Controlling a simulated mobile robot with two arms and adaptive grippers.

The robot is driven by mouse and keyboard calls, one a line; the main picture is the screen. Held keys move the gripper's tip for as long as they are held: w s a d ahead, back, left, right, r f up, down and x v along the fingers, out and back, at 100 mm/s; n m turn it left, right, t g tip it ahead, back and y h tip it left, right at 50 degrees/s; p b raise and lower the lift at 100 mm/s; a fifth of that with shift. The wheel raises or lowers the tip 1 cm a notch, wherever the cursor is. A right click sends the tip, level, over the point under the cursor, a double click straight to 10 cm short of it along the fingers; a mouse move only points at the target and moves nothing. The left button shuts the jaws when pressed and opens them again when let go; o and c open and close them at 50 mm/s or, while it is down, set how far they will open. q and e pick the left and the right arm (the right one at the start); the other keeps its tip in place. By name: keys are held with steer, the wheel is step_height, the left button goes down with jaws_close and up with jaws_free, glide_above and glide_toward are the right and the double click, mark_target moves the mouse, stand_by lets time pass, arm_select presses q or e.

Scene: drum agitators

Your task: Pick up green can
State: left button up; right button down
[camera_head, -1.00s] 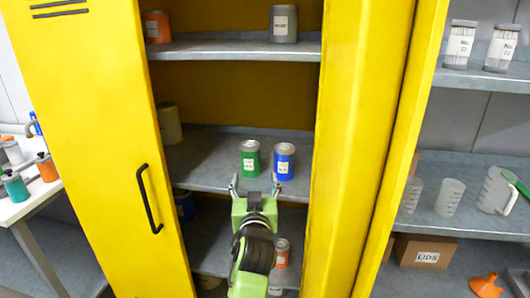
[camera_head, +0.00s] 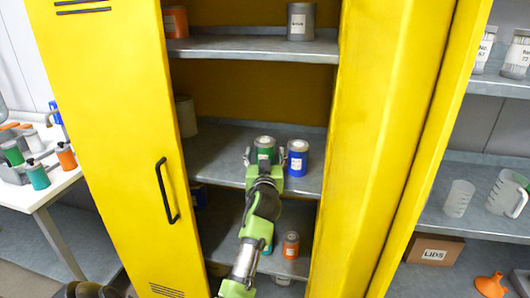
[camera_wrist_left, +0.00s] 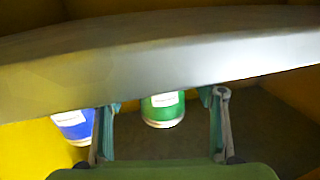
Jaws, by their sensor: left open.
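The green can (camera_head: 265,152) stands upright on the cabinet's middle shelf (camera_head: 215,150), just left of the blue can (camera_head: 297,158). My left gripper (camera_head: 265,157) is open in front of it, with one finger on each side of the can. In the left wrist view the green can (camera_wrist_left: 163,108) shows between the two spread fingers, and the blue can (camera_wrist_left: 75,122) is outside them at left. The shelf's front edge (camera_wrist_left: 150,62) hides part of both cans there. Whether the fingers touch the can cannot be told. My right gripper is not in view.
The yellow cabinet door (camera_head: 110,130) stands open at left. A grey can (camera_head: 300,22) and an orange can (camera_head: 175,22) are on the shelf above. An orange can (camera_head: 291,245) stands on the shelf below.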

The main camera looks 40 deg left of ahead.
arm_select(q)
steer(key=shift+w+a, duration=0.2)
steer(key=shift+r, duration=0.1)
steer(key=c, duration=1.4)
steer(key=shift+c, duration=0.2)
